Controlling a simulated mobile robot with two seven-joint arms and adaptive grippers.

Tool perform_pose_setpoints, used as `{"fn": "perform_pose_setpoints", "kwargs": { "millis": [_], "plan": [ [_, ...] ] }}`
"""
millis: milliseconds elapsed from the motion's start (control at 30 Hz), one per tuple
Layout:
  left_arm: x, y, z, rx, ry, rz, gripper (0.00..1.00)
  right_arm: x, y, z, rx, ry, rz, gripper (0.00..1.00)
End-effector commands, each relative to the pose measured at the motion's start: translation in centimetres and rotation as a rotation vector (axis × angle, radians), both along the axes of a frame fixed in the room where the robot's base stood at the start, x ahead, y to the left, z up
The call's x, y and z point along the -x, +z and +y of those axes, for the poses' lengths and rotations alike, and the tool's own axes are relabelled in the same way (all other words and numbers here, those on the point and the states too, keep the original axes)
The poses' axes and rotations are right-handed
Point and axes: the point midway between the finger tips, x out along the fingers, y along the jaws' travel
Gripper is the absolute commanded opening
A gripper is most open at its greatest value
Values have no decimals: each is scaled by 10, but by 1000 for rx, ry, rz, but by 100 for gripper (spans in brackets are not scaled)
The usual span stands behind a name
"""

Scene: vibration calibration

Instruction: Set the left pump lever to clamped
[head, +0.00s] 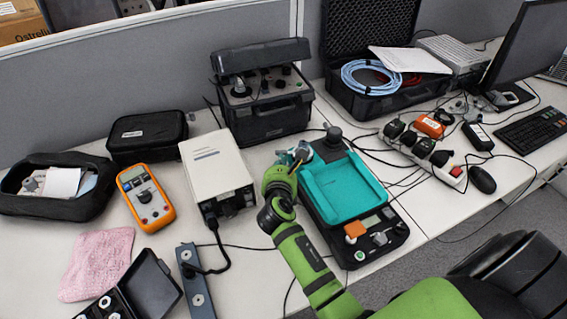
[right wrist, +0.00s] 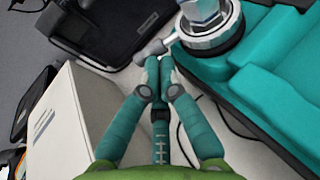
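The black-and-teal unit (head: 345,190) stands on the bench; its teal edge also shows in the right wrist view (right wrist: 275,85). In the right wrist view a silver round fitting with a hex top (right wrist: 210,28) sits at its corner. A small silver lever (right wrist: 152,52) sticks out from the fitting to the left. My right gripper (head: 299,156) is at the unit's far left corner. In the right wrist view its fingertips (right wrist: 159,66) are together, just below the lever. I cannot tell whether they touch it. My left gripper is not in view.
A cream box (head: 215,167) stands left of my right gripper, and a black instrument case (head: 262,100) behind it. An orange meter (head: 146,198) and a pink cloth (head: 97,262) lie farther left. A power strip (head: 425,155) and cables lie to the right.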

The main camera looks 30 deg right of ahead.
Motion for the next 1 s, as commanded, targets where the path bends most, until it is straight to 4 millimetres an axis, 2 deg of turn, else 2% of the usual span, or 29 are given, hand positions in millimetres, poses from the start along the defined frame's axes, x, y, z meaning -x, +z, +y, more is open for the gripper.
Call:
{"fn": "perform_pose_setpoints", "kwargs": {
  "millis": [367,800,1000],
  "plan": [
    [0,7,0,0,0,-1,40,-10,2,0,3,-25,1,0],
    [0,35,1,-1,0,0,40,-37,4,-7,4,-26,0,0],
    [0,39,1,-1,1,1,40,-48,2,-14,3,-25,0,0]
  ]
}}
